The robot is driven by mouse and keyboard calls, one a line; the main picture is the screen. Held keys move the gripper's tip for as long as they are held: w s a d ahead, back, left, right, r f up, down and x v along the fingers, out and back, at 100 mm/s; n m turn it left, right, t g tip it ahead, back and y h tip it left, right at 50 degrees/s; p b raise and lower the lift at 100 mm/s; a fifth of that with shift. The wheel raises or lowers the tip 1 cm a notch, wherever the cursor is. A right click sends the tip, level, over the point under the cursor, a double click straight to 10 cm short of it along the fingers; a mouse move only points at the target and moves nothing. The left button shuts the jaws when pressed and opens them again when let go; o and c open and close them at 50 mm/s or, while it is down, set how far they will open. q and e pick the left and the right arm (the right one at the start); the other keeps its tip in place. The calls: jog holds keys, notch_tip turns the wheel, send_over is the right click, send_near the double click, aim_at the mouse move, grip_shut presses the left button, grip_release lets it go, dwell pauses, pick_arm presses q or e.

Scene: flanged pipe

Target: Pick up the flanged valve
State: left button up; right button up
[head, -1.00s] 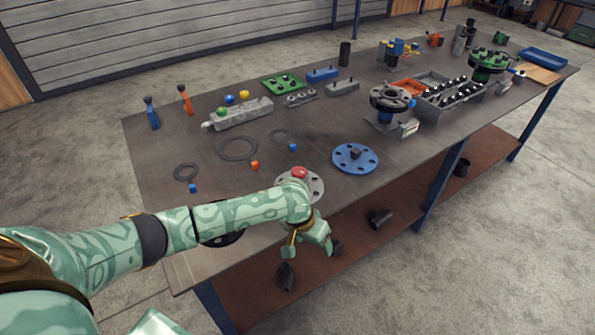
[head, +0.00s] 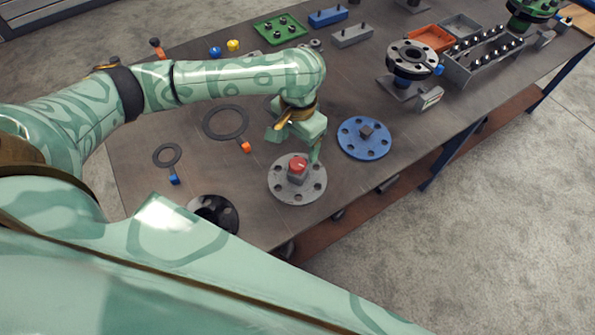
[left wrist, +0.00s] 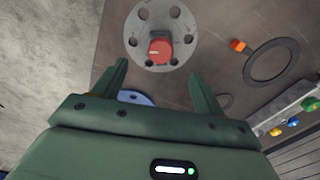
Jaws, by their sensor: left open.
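The flanged valve (head: 283,191), a grey round flange with bolt holes and a red knob (head: 298,164) on top, lies on the table near its front edge. It also shows in the left wrist view (left wrist: 143,20), beyond my fingertips, with the red knob (left wrist: 160,49) between their lines. My left gripper (head: 294,150) is open and just above and behind the valve in the head view. In the left wrist view its two fingers (left wrist: 160,78) are spread wide with nothing between them. My right gripper is not in view.
A blue flange (head: 350,143) with a grey block lies right of the valve. A black flange (head: 222,215) lies left, partly hidden by my arm. Ring gaskets (head: 207,120) and small cubes lie behind left. A flange on a stand (head: 411,59) is at right.

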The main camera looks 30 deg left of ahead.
aim_at(298, 163)
pick_arm(q)
jog(key=f+b, duration=0.1)
jog(key=f, duration=0.2)
jog(key=f+b, duration=0.1)
jog(key=f, duration=0.2)
jog(key=shift+w+d, duration=0.1)
jog(key=shift+w, duration=0.1)
jog(key=shift+f, duration=0.3)
jog(key=f+b, duration=0.2)
jog(key=f, duration=0.1)
jog(key=f+b, duration=0.1)
jog(key=f, duration=0.1)
jog(key=shift+s+a, duration=0.2)
jog(key=shift+a, duration=0.05)
jog(key=shift+r, duration=0.15)
jog(key=shift+c, duration=0.5)
grip_shut()
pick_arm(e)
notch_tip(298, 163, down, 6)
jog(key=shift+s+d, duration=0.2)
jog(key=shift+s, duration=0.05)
